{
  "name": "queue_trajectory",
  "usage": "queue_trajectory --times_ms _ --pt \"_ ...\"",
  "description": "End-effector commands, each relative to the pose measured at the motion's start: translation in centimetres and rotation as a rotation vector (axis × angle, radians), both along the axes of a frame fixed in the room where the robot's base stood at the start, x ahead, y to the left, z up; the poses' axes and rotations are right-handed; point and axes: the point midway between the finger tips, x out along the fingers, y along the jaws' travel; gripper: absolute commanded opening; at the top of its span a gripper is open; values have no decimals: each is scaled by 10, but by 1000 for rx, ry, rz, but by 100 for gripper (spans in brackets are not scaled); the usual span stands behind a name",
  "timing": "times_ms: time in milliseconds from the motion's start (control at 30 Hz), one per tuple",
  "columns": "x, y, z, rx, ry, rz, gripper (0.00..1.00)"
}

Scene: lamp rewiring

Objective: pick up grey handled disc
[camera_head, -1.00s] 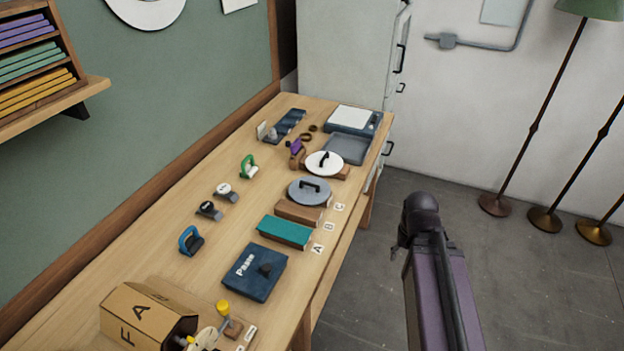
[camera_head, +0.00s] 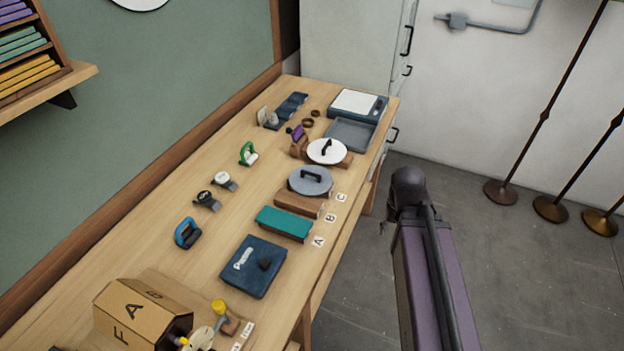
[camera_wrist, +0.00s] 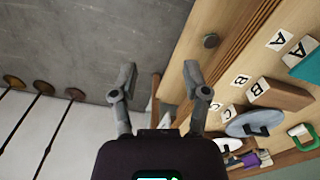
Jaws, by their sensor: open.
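The disc also shows in the wrist view (camera_wrist: 253,123), to the right of my fingers. My gripper (camera_wrist: 160,85) is open and empty, its two fingers spread wide over the floor beside the table edge. In the head view my arm hangs to the right of the table, apart from the disc; the fingers are mostly hidden there.
A white handled disc (camera_head: 326,151) lies just behind the grey one. A teal block (camera_head: 284,223) and a navy box (camera_head: 254,266) are in front. Label cards A, B and C line the table edge. A grey tray (camera_head: 350,134) is at the back. Floor lamps stand right.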

Motion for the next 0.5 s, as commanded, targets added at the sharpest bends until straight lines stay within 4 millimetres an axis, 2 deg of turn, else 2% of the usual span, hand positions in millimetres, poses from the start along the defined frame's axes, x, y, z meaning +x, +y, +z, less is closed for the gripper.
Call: queue_trajectory --times_ms 167,267,500 --pt "5 4 -3 24 -5 -34 60" --pt "13 13 -8 62 -12 -85 60" --pt "48 40 -22 246 -14 -358 60"
